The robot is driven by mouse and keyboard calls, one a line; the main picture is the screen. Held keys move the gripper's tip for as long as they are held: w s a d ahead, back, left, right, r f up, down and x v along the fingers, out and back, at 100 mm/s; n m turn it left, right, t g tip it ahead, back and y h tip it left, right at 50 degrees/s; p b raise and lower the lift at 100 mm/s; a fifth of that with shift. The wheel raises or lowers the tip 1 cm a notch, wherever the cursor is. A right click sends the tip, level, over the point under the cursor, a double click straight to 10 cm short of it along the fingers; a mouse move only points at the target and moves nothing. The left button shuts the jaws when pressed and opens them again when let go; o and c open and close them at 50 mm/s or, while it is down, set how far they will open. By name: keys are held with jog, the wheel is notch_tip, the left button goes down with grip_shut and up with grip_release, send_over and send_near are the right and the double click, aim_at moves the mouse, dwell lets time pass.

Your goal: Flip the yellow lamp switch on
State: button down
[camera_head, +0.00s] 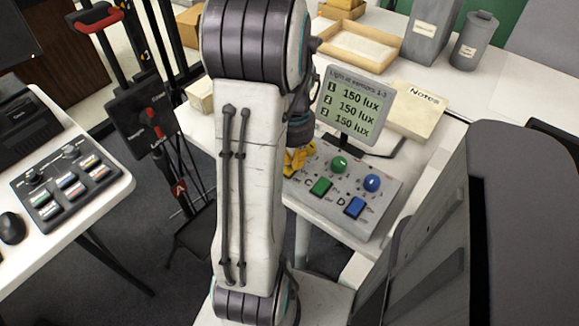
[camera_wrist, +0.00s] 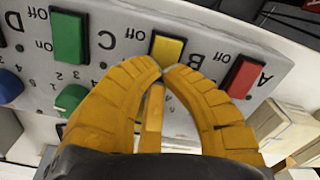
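The yellow switch (camera_wrist: 167,47), marked B, sits on the grey control panel (camera_wrist: 125,20), which appears upside down in the wrist view. My gripper (camera_wrist: 164,68) has its two yellow fingers curved together, tips meeting or almost meeting, with nothing seen between the tips. The tips are at the switch's lower edge in the wrist view; I cannot tell whether they touch it. I cannot tell which way the switch is tipped.
A red switch (camera_wrist: 244,76) and a green switch (camera_wrist: 69,36) flank the yellow one. Green (camera_head: 339,163) and blue (camera_head: 372,183) knobs stand up from the panel. A display (camera_head: 351,104) behind reads 150 lux on three lines. A Notes box (camera_head: 418,110) stands beside it.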

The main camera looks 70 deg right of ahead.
jog(key=shift+f, duration=0.15)
jog(key=shift+r+p, duration=2.85)
jog(key=shift+r, duration=0.7)
jog(key=a+y, duration=0.2)
jog(key=a, duration=0.5)
jog(key=w+a+r+n+t+p, duration=0.1)
jog(key=w+a+r+n, duration=0.3)
jog(key=a, duration=0.4)
jog(key=w+a+r+n+t+h+p, duration=0.1)
jog(key=w+a+r+n, duration=0.3)
jog(key=a, duration=0.5)
jog(key=w+a+r+n+t+h+p, duration=0.1)
jog(key=w+a+r+n+p, duration=0.2)
jog(key=w+a+r+n, duration=0.2)
jog(key=a+r+n, duration=0.2)
jog(key=a, duration=0.1)
jog(key=shift+a+r+n, duration=0.3)
